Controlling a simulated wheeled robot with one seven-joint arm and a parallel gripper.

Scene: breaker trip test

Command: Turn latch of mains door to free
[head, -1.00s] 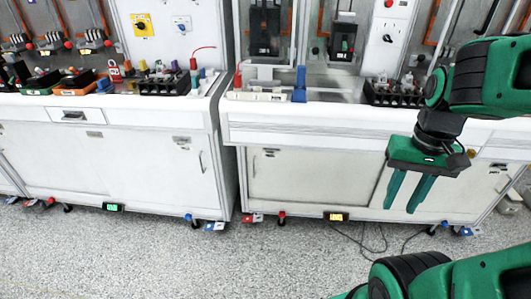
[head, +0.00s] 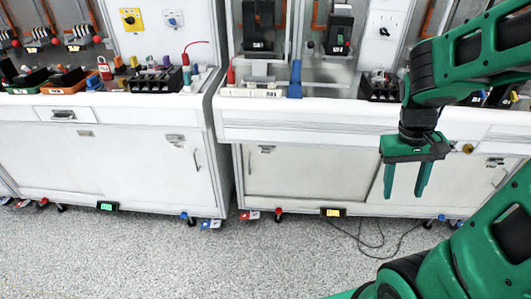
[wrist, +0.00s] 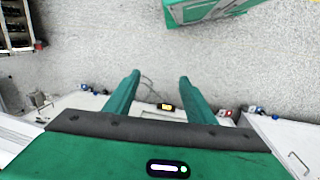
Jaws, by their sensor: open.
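My gripper (head: 404,196) is open and empty, with its fingers pointing down in front of the right bench's lower cabinet. It also shows in the wrist view (wrist: 160,76), with nothing between the fingers. Several lower doors carry a small dark-labelled fitting near the top and an upright handle. One such fitting is on the right bench's left door (head: 267,149), another on its far right door (head: 495,162), and one on the left bench's door (head: 175,139). Which one is the mains door latch I cannot tell; the labels are too small to read.
Breakers, bins and a blue upright piece (head: 295,80) crowd the bench tops. A yellow-lit display (head: 333,212) and a green-lit one (head: 107,206) sit at the benches' feet. Black cables (head: 372,243) lie on the floor. The speckled floor (head: 230,265) is otherwise mostly clear.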

